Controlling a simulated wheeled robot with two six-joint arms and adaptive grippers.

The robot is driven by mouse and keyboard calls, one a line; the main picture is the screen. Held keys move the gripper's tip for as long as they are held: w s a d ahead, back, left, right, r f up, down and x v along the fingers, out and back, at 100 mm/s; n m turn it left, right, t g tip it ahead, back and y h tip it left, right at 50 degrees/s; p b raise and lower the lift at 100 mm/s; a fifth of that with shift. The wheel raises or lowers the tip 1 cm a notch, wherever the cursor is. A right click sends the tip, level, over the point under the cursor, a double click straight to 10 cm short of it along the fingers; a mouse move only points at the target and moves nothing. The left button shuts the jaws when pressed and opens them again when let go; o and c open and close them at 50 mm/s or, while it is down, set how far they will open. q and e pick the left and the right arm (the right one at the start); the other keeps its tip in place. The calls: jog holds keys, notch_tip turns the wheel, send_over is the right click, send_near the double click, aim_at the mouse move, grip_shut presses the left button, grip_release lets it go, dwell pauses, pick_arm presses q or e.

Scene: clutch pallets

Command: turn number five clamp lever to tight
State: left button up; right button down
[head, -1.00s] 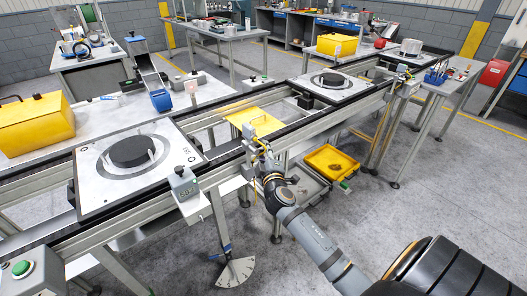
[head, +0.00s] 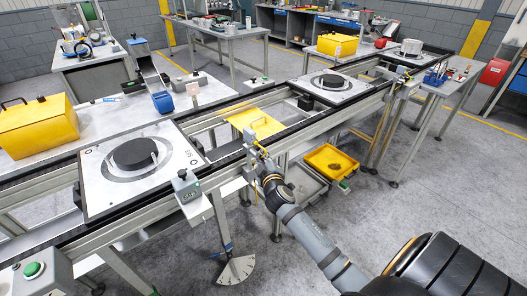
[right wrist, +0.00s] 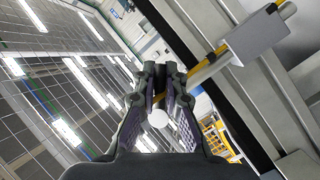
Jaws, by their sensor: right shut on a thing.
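My right gripper (head: 259,154) is at the conveyor's near rail, with my arm reaching in from the lower right. In the right wrist view its two fingers (right wrist: 160,108) are closed around a slim pale lever (right wrist: 206,72) with a yellow stripe. A white round knob (right wrist: 158,118) shows between the fingers. The lever runs up to a grey block (right wrist: 256,45). In the head view a grey bracket (head: 249,137) stands just above the gripper; the lever is mostly hidden there. No readable number or tight mark shows at it. My left gripper is not in view.
A pallet (head: 98,185) with a black disc sits on the conveyor at left, another (head: 345,92) farther right. A grey box (head: 187,187) is on the near rail. A white dial plate (head: 236,271) hangs below. A yellow tray (head: 329,160) lies beneath the conveyor.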

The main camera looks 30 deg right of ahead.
jog(key=shift+s+a+f+m+g+y+p, duration=0.15)
jog(key=shift+a+m+g+y+p, duration=0.4)
jog(key=shift+m+p, duration=0.95)
jog(key=shift+w+a+f+m+g+y+p, duration=0.2)
jog(key=shift+m+y+p, duration=0.6)
jog(key=shift+p, duration=1.25)
jog(key=shift+s+a+f+m+g+y+p, duration=0.3)
jog(key=shift+a+m+y+p, duration=0.3)
jog(key=shift+m+p, duration=0.85)
jog(key=shift+w+n+p, duration=0.1)
jog(key=shift+n+p, duration=0.25)
jog(key=c, duration=1.4)
grip_release()
jog(key=v, duration=1.2)
jog(key=shift+d+r, duration=0.1)
